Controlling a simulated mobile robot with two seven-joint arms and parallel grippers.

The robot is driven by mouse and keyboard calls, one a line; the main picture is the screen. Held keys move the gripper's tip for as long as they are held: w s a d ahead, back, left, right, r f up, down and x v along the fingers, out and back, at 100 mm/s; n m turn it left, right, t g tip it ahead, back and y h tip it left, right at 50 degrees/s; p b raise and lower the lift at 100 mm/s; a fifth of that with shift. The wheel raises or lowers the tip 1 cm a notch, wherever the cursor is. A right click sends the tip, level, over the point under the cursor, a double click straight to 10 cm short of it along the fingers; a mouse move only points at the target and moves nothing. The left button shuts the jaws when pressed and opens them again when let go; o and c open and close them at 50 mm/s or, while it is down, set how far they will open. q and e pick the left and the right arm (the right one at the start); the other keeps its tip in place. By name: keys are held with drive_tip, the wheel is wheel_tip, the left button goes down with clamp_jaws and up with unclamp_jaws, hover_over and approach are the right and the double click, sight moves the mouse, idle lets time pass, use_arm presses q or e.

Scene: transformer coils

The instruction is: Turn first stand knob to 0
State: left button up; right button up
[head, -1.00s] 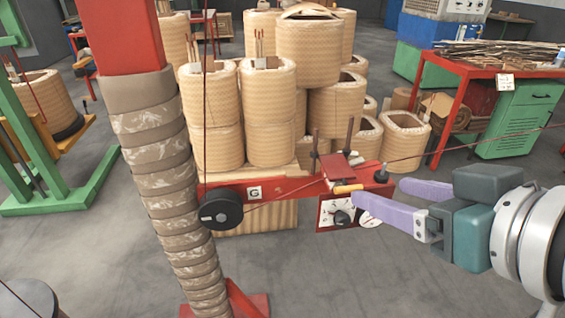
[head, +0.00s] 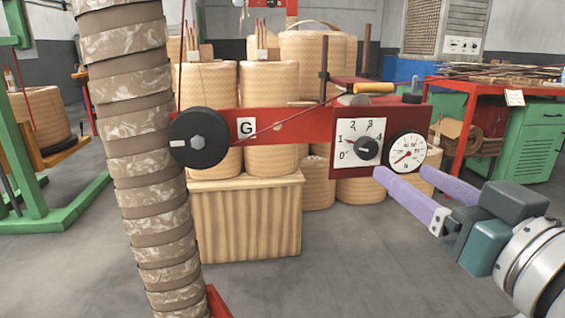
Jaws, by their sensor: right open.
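The first stand's red arm (head: 290,127) reaches across the middle, with a "G" label and a black pulley (head: 199,137) at its left. The black knob (head: 366,148) sits on a white dial plate (head: 352,130) numbered from 0 up to 4. The knob's pale mark points left, near 1. A round gauge (head: 406,153) is to the right of the plate. My right gripper (head: 399,176) is open and empty, with lilac fingers just below and right of the dial and gauge, apart from the knob. My left gripper is not in view.
A tall wrapped column (head: 132,160) stands at the left. A red workbench (head: 470,90) and green cabinet (head: 525,140) are at the right. The floor below the dial is clear.

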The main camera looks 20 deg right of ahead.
sight(370, 150)
drive_tip(key=w, duration=0.2)
drive_tip(key=w+b, duration=0.1)
drive_tip(key=w, duration=0.2)
drive_tip(key=w+d+b, duration=0.1)
drive_tip(key=w, duration=0.2)
drive_tip(key=c, duration=0.3)
clamp_jaws()
